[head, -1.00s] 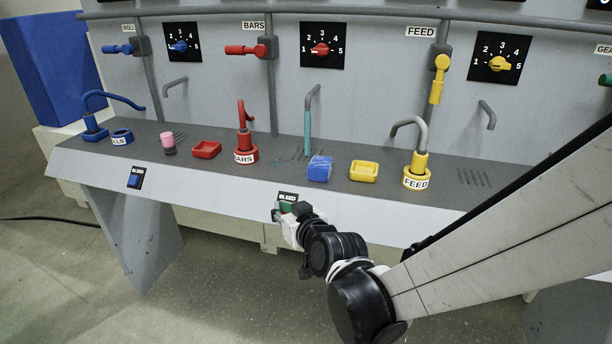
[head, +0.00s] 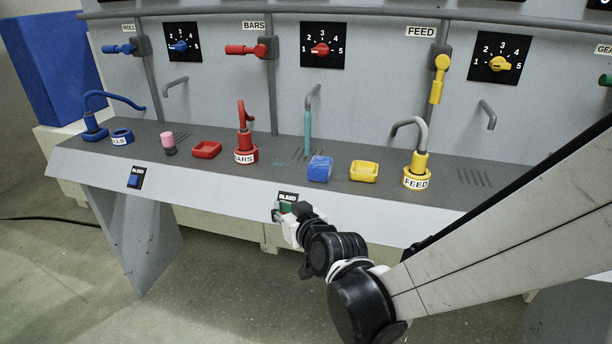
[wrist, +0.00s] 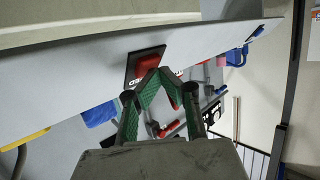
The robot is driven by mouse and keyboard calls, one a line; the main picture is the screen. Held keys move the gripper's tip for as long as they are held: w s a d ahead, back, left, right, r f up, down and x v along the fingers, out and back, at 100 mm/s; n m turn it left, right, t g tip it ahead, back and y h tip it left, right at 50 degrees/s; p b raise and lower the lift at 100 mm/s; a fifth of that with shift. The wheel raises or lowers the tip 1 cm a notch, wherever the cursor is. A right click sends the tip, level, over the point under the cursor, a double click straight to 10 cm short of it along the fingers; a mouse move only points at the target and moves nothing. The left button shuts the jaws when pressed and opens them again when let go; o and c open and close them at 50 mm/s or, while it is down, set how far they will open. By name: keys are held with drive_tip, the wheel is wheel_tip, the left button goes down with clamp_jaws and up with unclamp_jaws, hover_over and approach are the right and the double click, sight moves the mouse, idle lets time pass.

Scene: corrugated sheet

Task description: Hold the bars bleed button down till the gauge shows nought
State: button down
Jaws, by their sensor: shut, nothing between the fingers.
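The bars bleed button is red on a black plate (wrist: 147,65) in the wrist view, on the sloping front panel. In the head view, my gripper (head: 284,209) covers it, below its BLEED label (head: 288,197). My gripper (wrist: 157,73) is shut and empty, its green-padded fingertips meeting at the button's lower right edge in the picture. I cannot tell whether the button is pressed in. The BARS dial (head: 321,50) is a black square numbered 1 to 5 with a red knob; no clear gauge needle can be read. The red BARS hose fitting (head: 245,150) stands on the bench.
A teal stream (head: 308,132) hangs under a grey spout. Another bleed button (head: 134,181), blue, is to the left.

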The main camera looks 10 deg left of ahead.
drive_tip(key=shift+s+a+r+p, duration=0.1)
drive_tip(key=shift+s+r+p, duration=0.3)
drive_tip(key=shift+s+r, duration=0.2)
drive_tip(key=s+r+p, duration=0.2)
drive_tip(key=s+r, duration=0.1)
drive_tip(key=shift+s+a+r+p, duration=0.25)
drive_tip(key=shift+p, duration=0.15)
idle(0.4)
drive_tip(key=s+d+r+m+g+h+p, duration=0.1)
drive_tip(key=s+d+r+h+p, duration=0.15)
drive_tip(key=d, duration=0.65)
drive_tip(key=s+d+r+m+g+h+p, duration=0.1)
drive_tip(key=s+d+r+m+h+p, duration=0.2)
drive_tip(key=d, duration=0.5)
drive_tip(key=s+d+r+g+h+p, duration=0.15)
drive_tip(key=d+r, duration=0.25)
drive_tip(key=d, duration=0.5)
drive_tip(key=s+d+r+m+g+h+p, duration=0.1)
drive_tip(key=s+d+m, duration=0.1)
drive_tip(key=s+d, duration=0.5)
drive_tip(key=s, duration=0.2)
drive_tip(key=shift+s+d+r+g+p, duration=0.3)
drive_tip(key=shift+d+r+g+p, duration=0.05)
drive_tip(key=shift+p, duration=0.05)
